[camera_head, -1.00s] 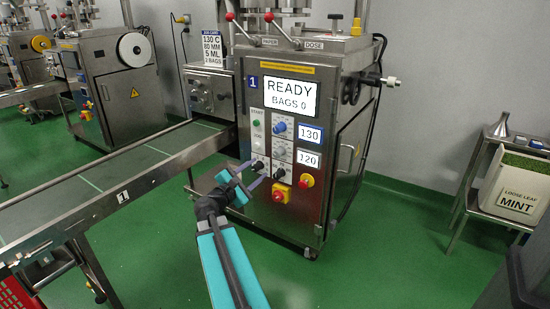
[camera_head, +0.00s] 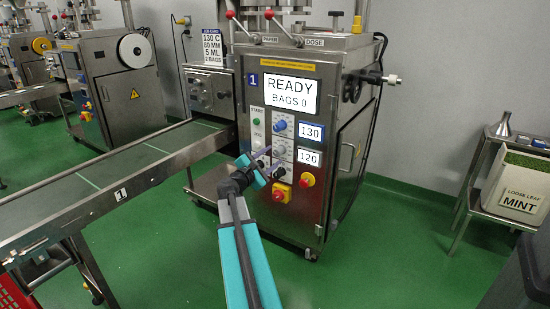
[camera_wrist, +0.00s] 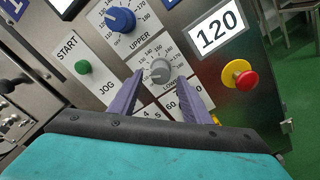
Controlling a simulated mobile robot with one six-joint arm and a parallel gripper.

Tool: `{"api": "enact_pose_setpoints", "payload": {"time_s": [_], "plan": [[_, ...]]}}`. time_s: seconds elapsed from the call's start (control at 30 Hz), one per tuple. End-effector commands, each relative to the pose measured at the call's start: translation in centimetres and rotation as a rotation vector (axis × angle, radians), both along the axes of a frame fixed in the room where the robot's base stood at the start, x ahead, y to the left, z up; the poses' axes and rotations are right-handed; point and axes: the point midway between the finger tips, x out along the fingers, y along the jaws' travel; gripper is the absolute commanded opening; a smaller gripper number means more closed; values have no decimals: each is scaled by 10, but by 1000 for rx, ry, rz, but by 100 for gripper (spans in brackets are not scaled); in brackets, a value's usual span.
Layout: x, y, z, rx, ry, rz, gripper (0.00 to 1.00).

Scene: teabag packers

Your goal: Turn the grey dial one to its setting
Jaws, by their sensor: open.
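The grey dial (camera_wrist: 158,70) sits on a white scale plate lettered "LOWER", on the front of the steel packing machine (camera_head: 345,140). In the head view the dial (camera_head: 279,151) shows just beyond my gripper. My gripper (camera_wrist: 160,80) is open, its two purple fingers pointing at the panel with the dial between and just beyond their tips; I cannot tell whether they touch it. The display beside the dial (camera_wrist: 216,30) reads 120. The fingers cover part of the lower scale and the plates below it.
A blue dial (camera_wrist: 120,20) marked "UPPER" is above, with a 130 display (camera_head: 311,133). A green start button (camera_wrist: 83,67) is left and a red emergency button (camera_wrist: 246,79) right. A conveyor (camera_head: 120,170) runs left. A sign (camera_head: 211,48) lists 130 C.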

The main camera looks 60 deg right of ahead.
Motion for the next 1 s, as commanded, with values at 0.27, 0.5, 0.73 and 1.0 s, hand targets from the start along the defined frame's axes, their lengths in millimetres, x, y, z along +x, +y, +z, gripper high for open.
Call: {"api": "enact_pose_setpoints", "payload": {"time_s": [0.27,0.5,0.73,1.0], "plan": [[0,-30,-1,1,-1,-2,44],[-1,-37,0,1,0,-1,44],[-1,-37,0,1,0,-1,44],[-1,-37,0,1,0,-1,2]]}}
